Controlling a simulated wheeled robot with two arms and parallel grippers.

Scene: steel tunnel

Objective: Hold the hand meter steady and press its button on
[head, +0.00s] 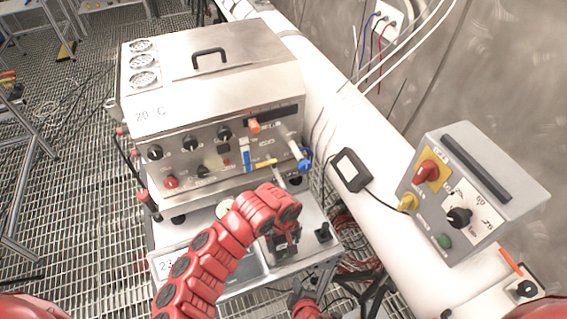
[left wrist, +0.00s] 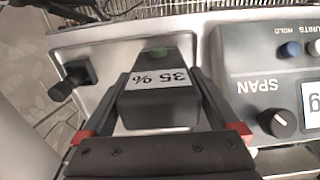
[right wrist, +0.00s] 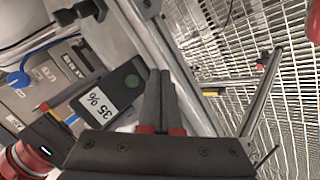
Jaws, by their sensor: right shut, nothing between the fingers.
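The hand meter (left wrist: 160,112) is a dark block with a white "35 %" label and a green button near its far end. It also shows in the right wrist view (right wrist: 112,95); in the head view it is mostly hidden below my left arm. My left gripper (left wrist: 160,75) has a finger along each long side of the meter, apparently touching both. My right gripper (right wrist: 160,73) is shut and empty, its fingertips just beside the meter's button end. In the head view the right gripper (head: 298,287) is low, near the front of the cart.
A steel instrument box (head: 205,105) with knobs stands behind on the cart top (head: 190,230). A black knob-like fitting (head: 323,232) is right of the meter. A panel marked SPAN (left wrist: 270,95) lies beside it. A grey control box (head: 470,190) stands at right on the pipe.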

